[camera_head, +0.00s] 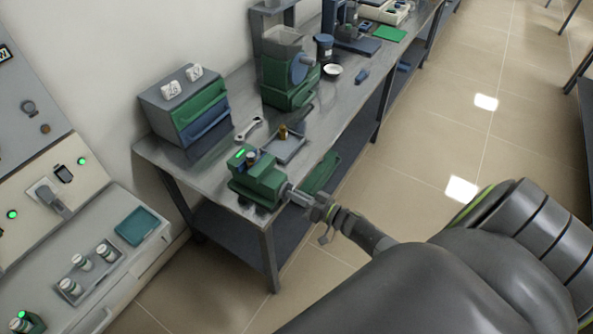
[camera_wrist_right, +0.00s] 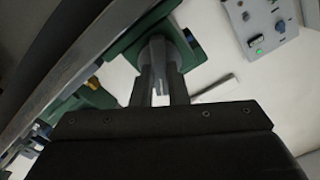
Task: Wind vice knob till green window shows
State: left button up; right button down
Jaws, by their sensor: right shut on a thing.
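The green vice (camera_head: 258,180) sits on the near left corner of the metal workbench. A small bright green strip (camera_head: 240,154) shows on its top. Its grey spindle and knob (camera_head: 290,193) stick out of the front, toward my right arm. My right gripper (camera_head: 305,202) is shut on the knob, in line with the spindle. The right wrist view shows the fingers (camera_wrist_right: 160,88) around the grey knob, with the green vice body (camera_wrist_right: 138,45) behind. The fingers hide part of the knob. My left gripper is in neither view.
The workbench (camera_head: 225,160) also holds a wrench (camera_head: 249,129), a small tray (camera_head: 291,148), a drawer box (camera_head: 187,103) and a green machine (camera_head: 287,80). A furnace panel (camera_head: 50,185) stands at the left. The floor (camera_head: 440,110) right of the bench is open.

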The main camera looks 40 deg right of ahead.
jog(key=shift+m, duration=0.9)
jog(key=c, duration=1.4)
grip_release()
jog(key=shift+c, duration=0.2)
jog(key=b+v, duration=0.2)
jog(key=v, duration=1.5)
jog(key=shift+s, duration=0.2)
jog(key=shift+d+f+b, duration=0.1)
jog(key=shift+f+b, duration=0.05)
jog(key=shift+b, duration=0.15)
